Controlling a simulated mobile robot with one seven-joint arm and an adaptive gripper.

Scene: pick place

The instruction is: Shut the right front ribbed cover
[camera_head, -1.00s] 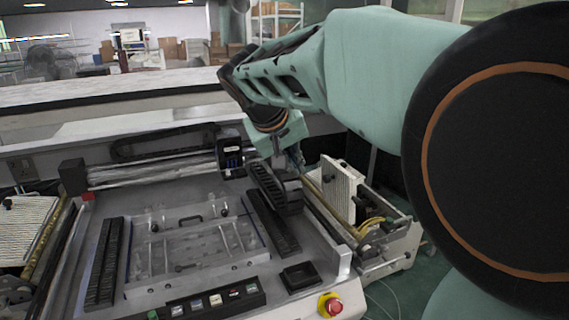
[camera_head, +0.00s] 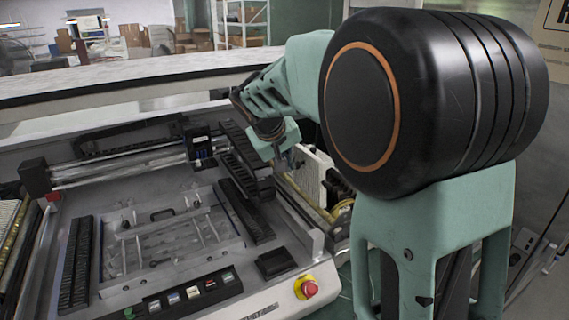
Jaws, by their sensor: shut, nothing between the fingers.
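The right ribbed cover (camera_head: 309,176) is a pale ribbed panel standing raised and tilted at the right side of the machine.
The machine's grey bed holds a clear fixture (camera_head: 170,240) and black ribbed strips (camera_head: 245,210). A red emergency button (camera_head: 306,287) stands at the front right corner. Another pale ribbed cover (camera_head: 8,212) shows at the left edge. A light ledge runs behind.

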